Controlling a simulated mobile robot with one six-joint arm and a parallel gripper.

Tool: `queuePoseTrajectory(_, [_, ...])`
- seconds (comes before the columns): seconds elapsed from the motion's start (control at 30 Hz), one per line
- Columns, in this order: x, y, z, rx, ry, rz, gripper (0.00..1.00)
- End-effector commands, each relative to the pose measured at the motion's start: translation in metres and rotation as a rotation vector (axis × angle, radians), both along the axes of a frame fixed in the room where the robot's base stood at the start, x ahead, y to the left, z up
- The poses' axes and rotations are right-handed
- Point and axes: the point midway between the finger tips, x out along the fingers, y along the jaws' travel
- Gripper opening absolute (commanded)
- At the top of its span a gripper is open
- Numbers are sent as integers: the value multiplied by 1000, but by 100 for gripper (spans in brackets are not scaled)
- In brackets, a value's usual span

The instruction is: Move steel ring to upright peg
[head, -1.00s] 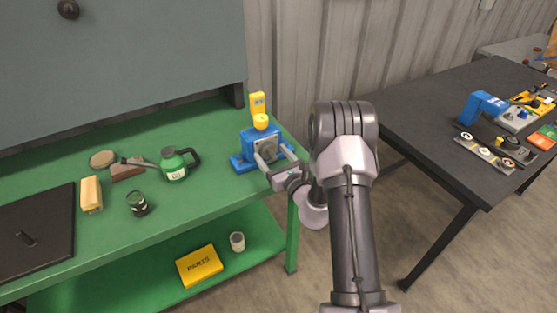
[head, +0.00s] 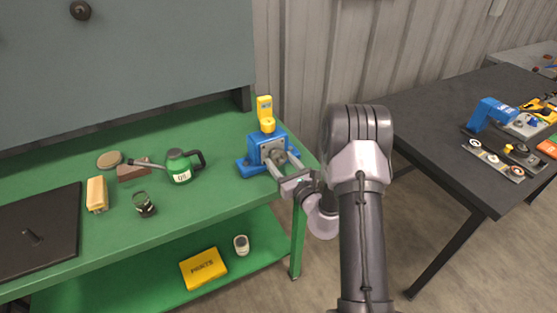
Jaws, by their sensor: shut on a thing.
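A blue stand (head: 248,163) with a yellow upright part (head: 265,108) and a rounded yellow piece stands at the right end of the green bench. My gripper (head: 279,157) reaches to the front face of this stand. Its two pale fingers are shut on a small grey round piece (head: 273,154), which looks like the steel ring. The ring is small and partly hidden by the fingers; I cannot tell whether it still touches the stand. I cannot make out a bare upright peg. A second blue stand (head: 490,110) is on the dark table at the right.
The dark table (head: 430,100) has a strip of round parts (head: 493,161). Open floor lies between bench and table.

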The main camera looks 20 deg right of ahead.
Motion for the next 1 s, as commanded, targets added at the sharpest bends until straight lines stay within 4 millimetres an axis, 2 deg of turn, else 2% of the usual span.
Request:
queuePoseTrajectory(0.6, [-59,-2,-1,0,0,-1,19])
queuePoseTrajectory(1.0, [-63,0,1,0,2,6,19])
